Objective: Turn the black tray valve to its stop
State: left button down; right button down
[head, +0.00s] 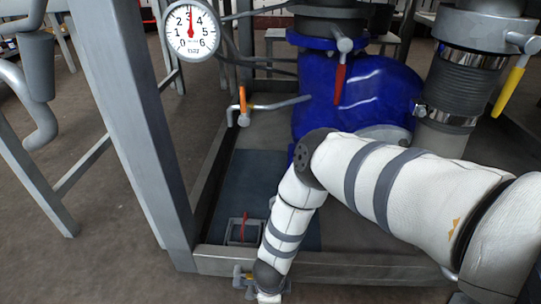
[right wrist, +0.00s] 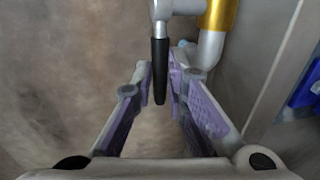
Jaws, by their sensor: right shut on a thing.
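The black valve handle (right wrist: 160,72) hangs from a grey valve stem (right wrist: 178,7) in the right wrist view. My right gripper (right wrist: 159,70) has its purple-padded fingers on either side of the handle and is shut on it. In the head view my right arm reaches down to the bottom edge, beside a small grey and yellow fitting (head: 246,279) on the tray's front side. The gripper itself and the black handle cannot be made out there. My left gripper is not in view.
A grey metal tray frame (head: 320,266) holds a blue vessel (head: 365,95). A red-handled valve (head: 340,75), an orange-handled valve (head: 243,101), a yellow handle (head: 508,90) and a round gauge (head: 190,31) surround it. A grey post (head: 140,130) stands left. In the wrist view, a brass-banded pipe (right wrist: 217,20) runs close beside the handle.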

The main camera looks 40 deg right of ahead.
jog(key=shift+s+t+y+p, duration=0.1)
jog(key=shift+t+y+p, duration=0.25)
jog(key=shift+p, duration=0.35)
jog(key=shift+f+p, duration=0.3)
jog(key=shift+t, duration=0.25)
jog(key=c, duration=1.9)
grip_release()
jog(key=v, duration=1.2)
jog(key=shift+d, duration=0.1)
